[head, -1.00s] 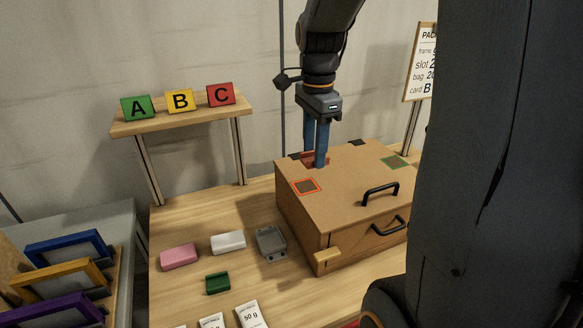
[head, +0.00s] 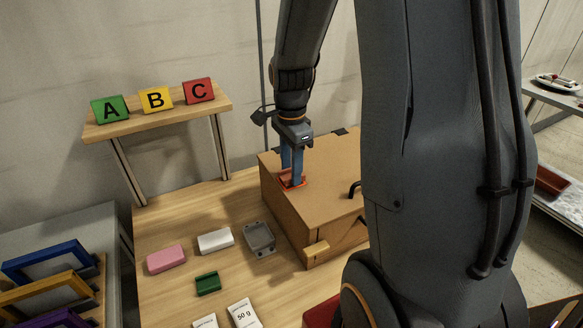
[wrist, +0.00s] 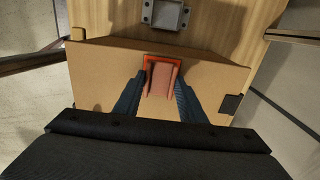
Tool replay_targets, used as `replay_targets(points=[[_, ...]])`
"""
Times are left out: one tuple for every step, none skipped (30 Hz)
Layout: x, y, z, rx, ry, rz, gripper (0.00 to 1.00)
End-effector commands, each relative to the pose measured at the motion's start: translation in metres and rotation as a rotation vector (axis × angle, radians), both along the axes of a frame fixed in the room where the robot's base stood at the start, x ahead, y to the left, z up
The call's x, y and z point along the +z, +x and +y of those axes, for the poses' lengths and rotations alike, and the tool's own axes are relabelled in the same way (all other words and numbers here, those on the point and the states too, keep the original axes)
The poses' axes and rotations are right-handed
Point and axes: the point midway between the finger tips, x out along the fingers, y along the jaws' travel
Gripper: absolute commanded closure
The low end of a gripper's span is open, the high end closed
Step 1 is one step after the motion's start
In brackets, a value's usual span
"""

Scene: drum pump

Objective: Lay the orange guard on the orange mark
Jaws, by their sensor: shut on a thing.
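The orange guard (wrist: 160,80) is a small reddish-orange piece between the two blue fingers of my gripper (wrist: 160,98) in the wrist view. My gripper (head: 291,180) is shut on it, low over the cardboard-coloured box. The orange mark (wrist: 149,61) shows as a bright orange outline at the far and left edges of the guard. In the head view the orange mark (head: 283,184) shows around the fingertips, and the guard is mostly hidden there. The guard covers much of the mark. I cannot tell whether it touches the box top.
The box (head: 330,165) has a black handle (head: 354,189) on top, partly behind my arm. A grey tray (head: 259,238), white block (head: 215,241), pink block (head: 166,259) and green block (head: 208,283) lie on the table to its left. A shelf (head: 160,118) with letter blocks stands behind.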

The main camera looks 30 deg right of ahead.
Motion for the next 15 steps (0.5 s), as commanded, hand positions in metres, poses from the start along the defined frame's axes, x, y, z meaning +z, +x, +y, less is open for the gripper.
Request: replay_targets(points=[[-0.003, -0.0007, -0.0002, -0.001, 0.0, 0.001, 0.84], [-0.0041, -0.0005, -0.0002, -0.001, 0.0, 0.0, 0.84], [-0.0049, -0.0002, -0.0003, -0.001, 0.0, -0.001, 0.84], [-0.0051, 0.0, -0.0003, -0.001, 0.0, -0.001, 0.84], [-0.0052, 0.0001, -0.0003, -0.001, 0.0, -0.002, 0.84], [-0.0051, 0.0001, -0.0002, -0.001, 0.0, -0.002, 0.84], [-0.0051, 0.0001, -0.0002, -0.001, 0.0, -0.001, 0.84], [-0.0051, 0.0001, -0.0002, -0.001, 0.0, -0.001, 0.84], [-0.0051, 0.0001, -0.0002, -0.001, 0.0, -0.001, 0.84], [-0.0053, 0.0001, -0.0002, -0.001, 0.0, -0.001, 0.84], [-0.006, 0.0001, -0.0002, -0.001, 0.0, -0.001, 0.84], [-0.0072, 0.0001, -0.0002, 0.0, 0.0, -0.001, 0.84], [-0.0081, 0.0, -0.0002, 0.0, 0.0, -0.001, 0.84], [-0.0084, 0.0, -0.0002, 0.0, 0.0, -0.001, 0.61], [-0.008, 0.0, -0.0002, 0.0, 0.0, -0.001, 0.55]])
